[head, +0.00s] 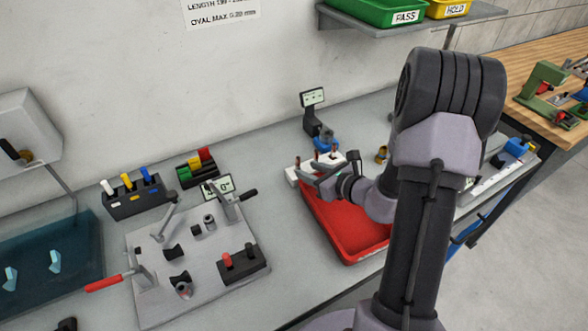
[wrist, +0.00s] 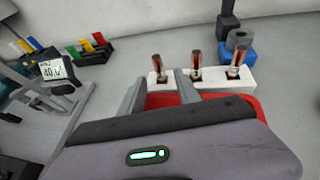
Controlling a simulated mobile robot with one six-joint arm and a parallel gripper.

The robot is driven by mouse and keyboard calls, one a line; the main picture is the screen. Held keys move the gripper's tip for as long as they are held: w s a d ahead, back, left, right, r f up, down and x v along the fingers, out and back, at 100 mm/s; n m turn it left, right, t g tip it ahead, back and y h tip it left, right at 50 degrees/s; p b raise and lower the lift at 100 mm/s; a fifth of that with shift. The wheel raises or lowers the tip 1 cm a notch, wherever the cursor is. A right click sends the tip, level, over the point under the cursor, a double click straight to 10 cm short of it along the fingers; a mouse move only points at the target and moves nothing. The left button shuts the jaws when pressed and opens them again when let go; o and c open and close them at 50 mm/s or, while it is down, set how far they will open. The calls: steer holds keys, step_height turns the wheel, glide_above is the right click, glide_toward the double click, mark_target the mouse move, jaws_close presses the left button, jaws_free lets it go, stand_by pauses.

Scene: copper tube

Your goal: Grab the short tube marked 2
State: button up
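Three short copper tubes stand upright in a white rack: a left one (wrist: 158,66), a middle one (wrist: 196,64) and a right one (wrist: 237,60) in the wrist view. No number can be read on any of them, so I cannot tell which is marked 2. The rack (wrist: 218,82) stands at the far end of the red tray (head: 352,247). My gripper (wrist: 160,78) is open and empty. Its fingers point toward the rack, with the left tube seen beyond the gap and the middle tube just right of the right finger. In the head view my gripper (head: 312,176) hides part of the rack.
A blue device (wrist: 238,52) and a small display on a post (head: 313,97) stand behind the rack. A metal fixture plate (head: 150,275) with clamps lies to the left. A shelf with green (head: 365,10) and yellow (head: 447,8) bins hangs above.

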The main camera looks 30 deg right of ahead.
steer(key=x, duration=0.3)
steer(key=b+x, duration=0.1)
steer(key=x, duration=0.1)
steer(key=r+b+x, duration=0.1)
steer(key=x, duration=0.2)
steer(key=shift+w+a+f, duration=0.1)
steer(key=shift+w+f, duration=0.05)
steer(key=shift+w, duration=0.35)
steer(key=shift+s, duration=0.1)
jaws_close()
